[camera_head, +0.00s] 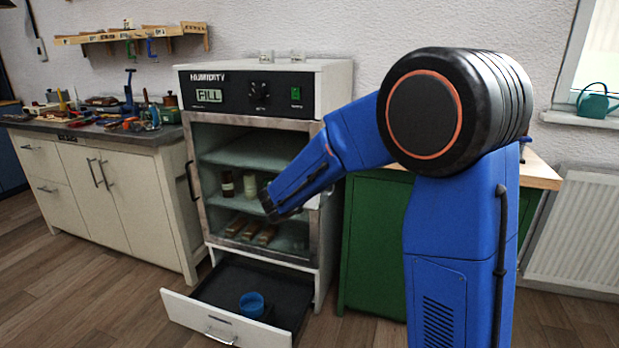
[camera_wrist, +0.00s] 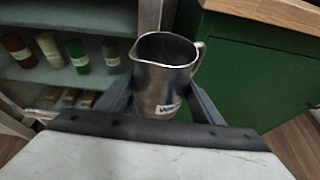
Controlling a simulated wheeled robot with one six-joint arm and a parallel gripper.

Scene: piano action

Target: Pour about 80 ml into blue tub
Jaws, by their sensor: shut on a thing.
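My gripper (camera_wrist: 161,98) is shut on a metal jug (camera_wrist: 163,72) in the wrist view, with one finger on each side of it. The jug has a spout at the left, a handle at the right and a partly readable white label low on its front. Its contents cannot be made out. The blue tub (camera_head: 252,304) stands upright in the pulled-out bottom drawer of the humidity cabinet in the head view. My gripper (camera_head: 270,203) is in front of the cabinet, above the drawer. The jug is not clearly visible in the head view, and the tub is not seen in the wrist view.
The humidity cabinet (camera_head: 252,79) shows "FILL" on its display and holds jars and wooden pieces on its shelves. Its drawer (camera_head: 215,325) juts out over the floor. A green cabinet (camera_head: 372,245) stands at its right, and a cluttered workbench (camera_head: 120,185) at its left.

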